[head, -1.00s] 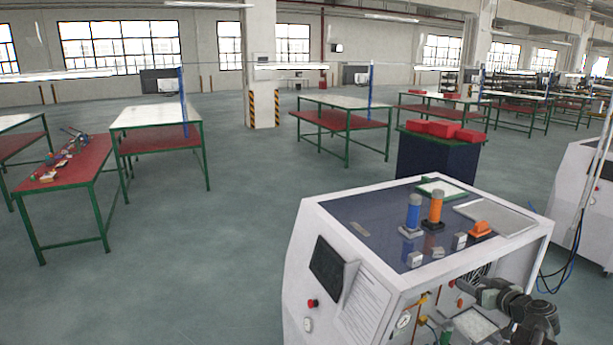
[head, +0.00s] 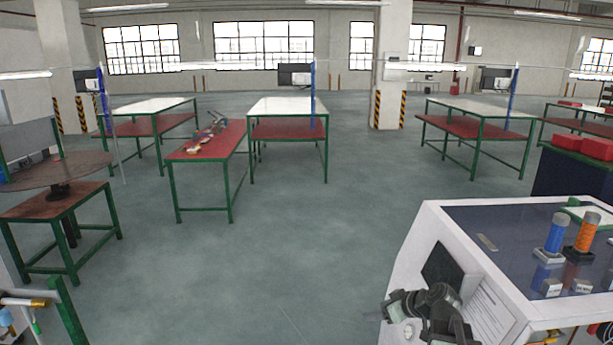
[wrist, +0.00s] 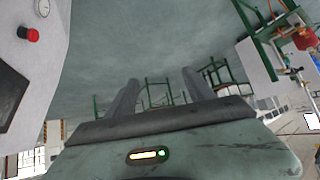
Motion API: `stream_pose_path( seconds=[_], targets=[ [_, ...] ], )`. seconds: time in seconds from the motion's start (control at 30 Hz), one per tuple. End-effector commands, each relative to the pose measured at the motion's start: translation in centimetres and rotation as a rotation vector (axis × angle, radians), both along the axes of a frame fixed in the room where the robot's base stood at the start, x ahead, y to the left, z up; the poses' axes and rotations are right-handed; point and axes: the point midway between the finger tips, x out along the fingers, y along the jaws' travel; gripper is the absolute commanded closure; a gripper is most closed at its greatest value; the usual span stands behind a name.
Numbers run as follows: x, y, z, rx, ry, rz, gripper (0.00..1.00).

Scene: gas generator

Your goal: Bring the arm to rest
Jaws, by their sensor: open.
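My gripper (wrist: 160,82) shows in the wrist view with its two grey fingers wide apart and nothing between them. Grey floor and distant green table frames show past the fingers. In the head view my arm (head: 440,312) is at the lower right, in front of the white generator cabinet (head: 420,245). The gripper end points left, and the fingers are hard to make out there. The arm hides part of the cabinet's lower front.
A red button (wrist: 28,34) on a white panel is at the left of the wrist view. Blue (head: 557,233) and orange (head: 586,233) cylinders stand on the cabinet top. A red-topped table (head: 205,145) and a round turntable (head: 55,170) stand left. Floor between is clear.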

Motion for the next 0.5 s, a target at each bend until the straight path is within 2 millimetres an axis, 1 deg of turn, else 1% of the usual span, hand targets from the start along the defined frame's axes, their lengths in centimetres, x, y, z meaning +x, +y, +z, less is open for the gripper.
stream_pose_path(
  seconds=[0.03,0.1,0.17,0.2,0.27,0.3,0.33,0.37,0.4,0.5],
  targets=[
    [-0.7,3.6,-1.4,-0.016,0.053,0.044,0.38],
    [-2.0,7.4,-3.0,-0.043,0.137,0.080,0.38],
    [-3.3,10.1,-4.4,-0.072,0.212,0.097,0.38],
    [-4.3,11.7,-5.3,-0.097,0.264,0.101,0.38],
    [-6.1,13.5,-6.6,-0.140,0.351,0.088,0.38],
    [-7.5,14.1,-7.5,-0.176,0.419,0.059,0.38],
    [-8.4,14.1,-8.0,-0.203,0.467,0.024,0.38],
    [-9.2,13.6,-8.4,-0.226,0.512,-0.021,0.38],
    [-10.2,12.4,-8.7,-0.253,0.566,-0.091,0.38],
    [-12.2,9.4,-9.2,-0.302,0.677,-0.275,0.38]
  ],
)
